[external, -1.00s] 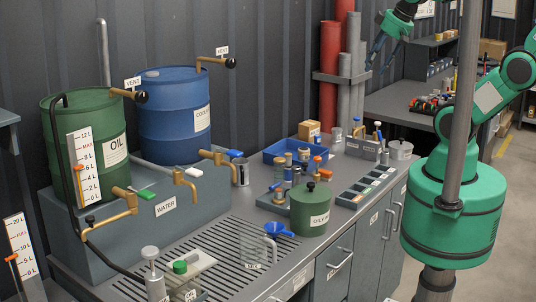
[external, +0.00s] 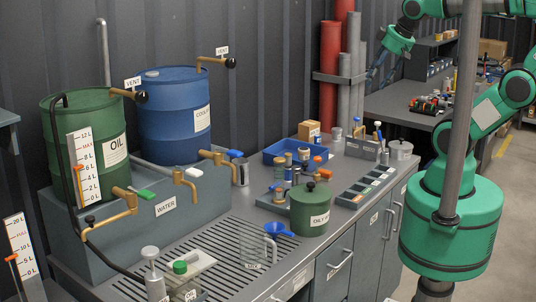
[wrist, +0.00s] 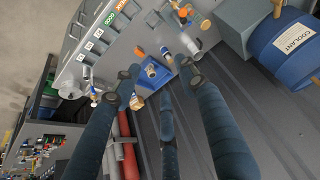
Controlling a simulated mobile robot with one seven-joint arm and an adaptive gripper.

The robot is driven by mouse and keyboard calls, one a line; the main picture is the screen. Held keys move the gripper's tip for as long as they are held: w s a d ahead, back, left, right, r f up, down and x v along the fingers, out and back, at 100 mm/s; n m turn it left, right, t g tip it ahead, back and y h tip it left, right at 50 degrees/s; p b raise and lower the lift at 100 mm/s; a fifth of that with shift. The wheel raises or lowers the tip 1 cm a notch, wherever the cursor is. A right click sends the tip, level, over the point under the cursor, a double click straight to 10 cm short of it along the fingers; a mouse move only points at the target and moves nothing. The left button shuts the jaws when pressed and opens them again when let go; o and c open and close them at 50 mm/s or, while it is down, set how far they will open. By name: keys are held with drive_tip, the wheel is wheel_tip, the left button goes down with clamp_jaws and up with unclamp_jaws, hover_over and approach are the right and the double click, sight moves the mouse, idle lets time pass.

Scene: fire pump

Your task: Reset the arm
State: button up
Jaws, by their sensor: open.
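My gripper (external: 377,70) is in the upper part of the external view, in front of the dark corrugated wall and just right of the upright pipes. Its dark blue fingers are spread and nothing is held between them. In the wrist view the open fingers (wrist: 160,80) reach up from the bottom edge, with the workbench seen at a slant beyond their tips. My green arm runs along the right side of the external view, partly hidden by a grey pole.
A green oil drum (external: 88,150) and a blue coolant drum (external: 172,115) stand on the raised left block. The workbench holds an oily pot (external: 309,212), a blue tray (external: 283,151) and a clear jug (external: 252,246). Red and grey pipes (external: 330,70) stand by the wall.

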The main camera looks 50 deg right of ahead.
wheel_tip(320, 180, down, 7)
drive_tip(key=b, duration=0.5)
drive_tip(key=shift+r, duration=0.2)
